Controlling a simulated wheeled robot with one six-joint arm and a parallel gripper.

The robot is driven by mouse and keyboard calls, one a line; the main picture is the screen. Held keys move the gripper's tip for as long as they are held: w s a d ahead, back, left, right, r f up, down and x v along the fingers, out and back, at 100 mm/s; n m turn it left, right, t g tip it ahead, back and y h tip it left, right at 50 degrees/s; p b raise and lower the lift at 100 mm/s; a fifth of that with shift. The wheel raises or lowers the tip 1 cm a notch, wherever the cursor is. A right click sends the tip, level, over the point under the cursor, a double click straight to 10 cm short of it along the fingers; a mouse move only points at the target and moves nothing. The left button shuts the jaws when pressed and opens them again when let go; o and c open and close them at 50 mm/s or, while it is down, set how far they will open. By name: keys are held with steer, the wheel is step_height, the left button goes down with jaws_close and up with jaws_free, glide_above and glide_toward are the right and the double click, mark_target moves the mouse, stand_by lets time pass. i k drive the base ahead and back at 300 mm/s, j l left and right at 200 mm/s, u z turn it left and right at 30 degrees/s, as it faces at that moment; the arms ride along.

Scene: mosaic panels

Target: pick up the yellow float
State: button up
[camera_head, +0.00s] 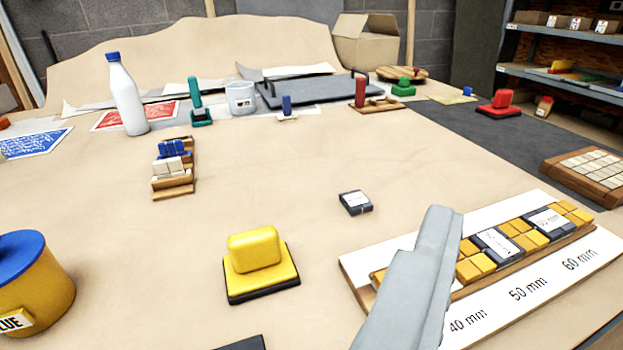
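The yellow float (256,250) stands on the table, left of the picture's middle and near the front. It has a blocky yellow handle on a yellow plate with a dark underside, and nothing touches it. My gripper (436,222) shows as one pale grey piece rising from the bottom edge, to the right of the float and clear of it. It hides part of the mosaic panel behind it. I cannot make out two separate fingers, and I see nothing held.
A white board (507,312) with yellow and dark tiles lies at right. A small dark block (355,202) sits behind the float. A yellow glue pot (40,283) with a blue lid stands at left. A tile rack (174,187) stands farther back. The table around the float is clear.

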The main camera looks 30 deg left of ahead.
mark_target(258, 265)
steer(key=u, duration=0.85)
